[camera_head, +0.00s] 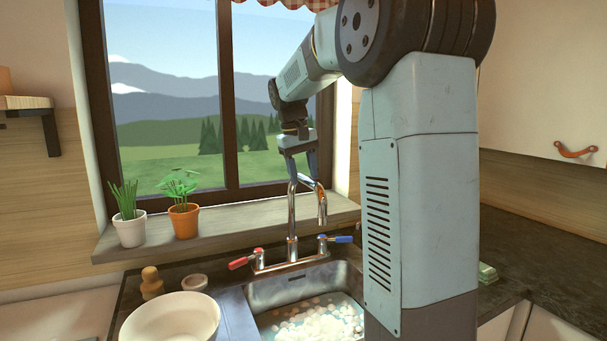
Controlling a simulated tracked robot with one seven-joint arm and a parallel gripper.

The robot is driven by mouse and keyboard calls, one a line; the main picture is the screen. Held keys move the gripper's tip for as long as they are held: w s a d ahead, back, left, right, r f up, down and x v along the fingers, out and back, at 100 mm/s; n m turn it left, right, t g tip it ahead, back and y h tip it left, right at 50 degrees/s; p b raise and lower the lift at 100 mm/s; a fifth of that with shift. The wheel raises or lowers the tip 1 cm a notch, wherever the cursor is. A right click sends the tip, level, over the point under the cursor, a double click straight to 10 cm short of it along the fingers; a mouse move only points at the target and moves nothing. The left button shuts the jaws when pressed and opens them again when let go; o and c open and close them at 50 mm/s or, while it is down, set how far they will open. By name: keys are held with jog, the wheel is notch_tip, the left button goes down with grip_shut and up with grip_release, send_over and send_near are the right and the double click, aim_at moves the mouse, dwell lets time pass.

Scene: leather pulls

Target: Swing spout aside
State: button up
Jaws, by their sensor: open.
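The chrome spout (291,212) rises from the tap base behind the sink and arches over to the right, with its outlet end hanging at the right. The tap has a red lever (243,260) on the left and a blue lever (338,239) on the right. My gripper (302,178) points down at the top of the spout, with its fingers apart. The fingers overlap the arch in this view; I cannot tell whether they touch it.
The sink (262,293) holds water and several pale round things. A white bowl (170,318) stands left of it. Two potted plants (130,230) (184,220) stand on the windowsill (235,231). My arm hides part of the right side.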

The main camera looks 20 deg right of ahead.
jog(key=shift+f, duration=0.3)
jog(key=shift+c, duration=0.3)
grip_shut()
